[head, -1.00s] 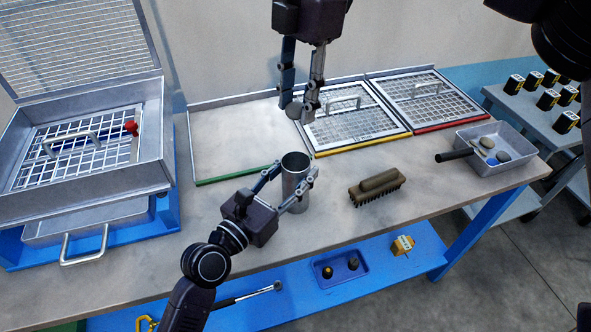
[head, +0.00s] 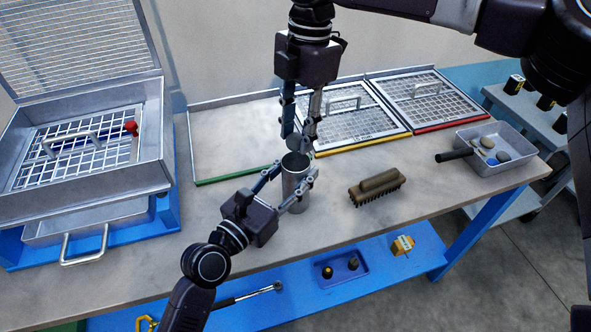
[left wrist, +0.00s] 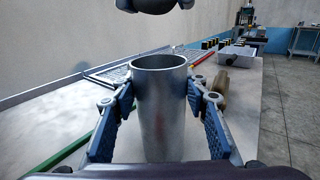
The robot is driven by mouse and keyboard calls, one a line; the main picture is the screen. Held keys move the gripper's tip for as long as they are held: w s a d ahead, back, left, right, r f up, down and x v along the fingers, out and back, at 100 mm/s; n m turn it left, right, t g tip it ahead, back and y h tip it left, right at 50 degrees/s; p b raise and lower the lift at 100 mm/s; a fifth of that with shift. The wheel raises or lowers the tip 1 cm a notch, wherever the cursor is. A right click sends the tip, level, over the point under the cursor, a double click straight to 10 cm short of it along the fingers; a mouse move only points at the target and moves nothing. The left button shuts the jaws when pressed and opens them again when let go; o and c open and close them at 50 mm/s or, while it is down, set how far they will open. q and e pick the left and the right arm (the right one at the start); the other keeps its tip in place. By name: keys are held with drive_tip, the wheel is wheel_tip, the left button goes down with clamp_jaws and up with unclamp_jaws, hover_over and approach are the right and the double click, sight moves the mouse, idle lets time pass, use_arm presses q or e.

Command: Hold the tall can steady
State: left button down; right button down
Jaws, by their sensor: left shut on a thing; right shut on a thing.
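The tall can (head: 295,182) is a grey metal cylinder standing upright on the bench, its open top facing up. My left gripper (head: 293,194) is shut on it, with a finger on each side. In the left wrist view the can (left wrist: 160,110) stands upright between the two blue-padded fingers. My right gripper (head: 299,142) points down just above the can's mouth. It is shut on a small grey round thing (head: 298,146), mostly hidden by the fingers. A dark rounded shape (left wrist: 150,5) hangs above the can in the left wrist view.
A brush (head: 377,188) lies right of the can. A sieve box (head: 85,150) stands at left.

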drive_tip(key=shift+f, duration=0.9)
drive_tip(key=c, duration=1.4)
unclamp_jaws()
drive_tip(key=shift+o, duration=0.2)
drive_tip(key=shift+r, duration=0.15)
wheel_tip(320, 180, up, 12)
drive_tip(key=w+d, duration=0.1)
use_arm(q)
drive_tip(key=c, duration=1.1)
unclamp_jaws()
use_arm(e)
drive_tip(key=shift+f, duration=0.2)
